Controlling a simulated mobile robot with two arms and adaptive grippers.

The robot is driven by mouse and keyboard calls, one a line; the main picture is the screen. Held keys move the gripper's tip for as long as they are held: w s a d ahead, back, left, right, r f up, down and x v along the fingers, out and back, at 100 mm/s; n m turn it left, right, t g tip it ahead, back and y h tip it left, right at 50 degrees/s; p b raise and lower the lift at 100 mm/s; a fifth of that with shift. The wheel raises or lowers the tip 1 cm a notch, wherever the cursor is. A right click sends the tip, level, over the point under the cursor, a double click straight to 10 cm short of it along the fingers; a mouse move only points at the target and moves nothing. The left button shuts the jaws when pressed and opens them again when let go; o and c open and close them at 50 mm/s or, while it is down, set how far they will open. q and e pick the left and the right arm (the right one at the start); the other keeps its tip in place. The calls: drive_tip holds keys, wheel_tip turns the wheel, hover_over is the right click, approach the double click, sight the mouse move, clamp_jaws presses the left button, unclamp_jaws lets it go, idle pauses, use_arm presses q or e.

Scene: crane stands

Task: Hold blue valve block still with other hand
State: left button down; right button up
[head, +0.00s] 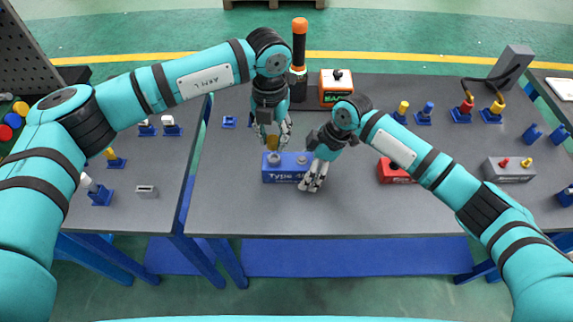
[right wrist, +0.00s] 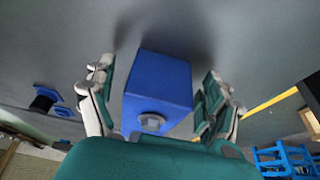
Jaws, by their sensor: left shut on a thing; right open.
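The blue valve block (head: 282,175), with white lettering on its front and grey round ports on top, lies on the middle grey table. My left gripper (head: 272,138) is above the block's left part, shut on a small yellow-brown piece (head: 271,143), mostly hidden by the fingers. Whether this piece touches the block I cannot tell. My right gripper (head: 314,178) is open at the block's right end and hides that end. In the right wrist view, the blue block (right wrist: 157,90) stands between the two open fingers (right wrist: 160,98), with a gap visible on the left side.
A red block (head: 394,171) lies right of my right gripper, partly behind my arm. A grey block (head: 509,170) is farther right. An orange box (head: 336,88) and a black-and-orange cylinder (head: 299,45) stand at the back. The table front is clear.

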drive_tip(key=v, duration=1.2)
